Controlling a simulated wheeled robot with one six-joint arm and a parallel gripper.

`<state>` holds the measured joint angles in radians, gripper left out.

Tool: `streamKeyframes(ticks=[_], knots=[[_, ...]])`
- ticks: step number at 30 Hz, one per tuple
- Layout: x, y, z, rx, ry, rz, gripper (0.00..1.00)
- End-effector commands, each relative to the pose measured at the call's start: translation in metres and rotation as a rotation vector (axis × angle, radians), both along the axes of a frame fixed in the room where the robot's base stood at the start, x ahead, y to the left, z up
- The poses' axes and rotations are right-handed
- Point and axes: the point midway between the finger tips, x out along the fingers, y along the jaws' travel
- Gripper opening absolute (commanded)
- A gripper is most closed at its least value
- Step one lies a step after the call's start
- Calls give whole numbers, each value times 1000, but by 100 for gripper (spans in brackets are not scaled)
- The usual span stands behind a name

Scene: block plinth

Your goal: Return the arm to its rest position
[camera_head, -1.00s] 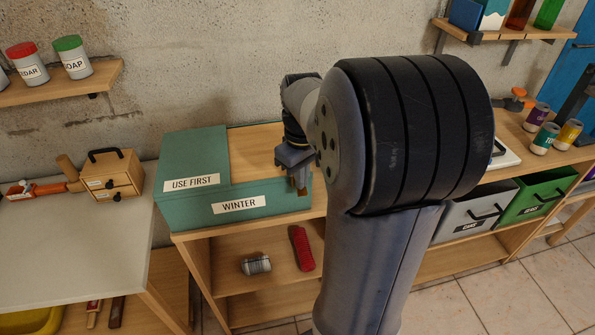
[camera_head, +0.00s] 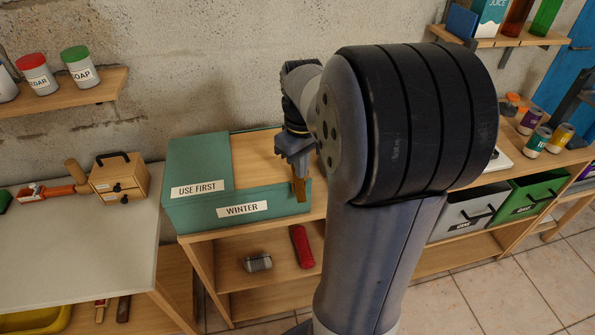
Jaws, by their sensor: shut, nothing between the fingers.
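My gripper (camera_head: 299,188) hangs at the end of my arm, fingers pointing down, in front of the right end of the green block marked WINTER (camera_head: 274,207). It is shut with nothing visible in it. My arm's large dark joint fills the middle right and hides part of the shelf unit behind it. Whether the fingers touch the green block cannot be told.
A can (camera_head: 257,263) and a red object (camera_head: 302,246) lie on the shelf below. A pale table (camera_head: 85,240) with a small drawer box (camera_head: 119,178) stands left.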

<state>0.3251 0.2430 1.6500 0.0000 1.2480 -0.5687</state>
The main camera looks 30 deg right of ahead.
Motion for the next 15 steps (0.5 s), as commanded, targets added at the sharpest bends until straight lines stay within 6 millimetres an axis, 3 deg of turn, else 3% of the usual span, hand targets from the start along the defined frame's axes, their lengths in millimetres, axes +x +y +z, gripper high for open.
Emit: streamKeyframes(ticks=[3, 15], knots=[[0, 0, 10, 0, 0, 0, 0], [0, 0, 7, 0, 0, 0, 0]])
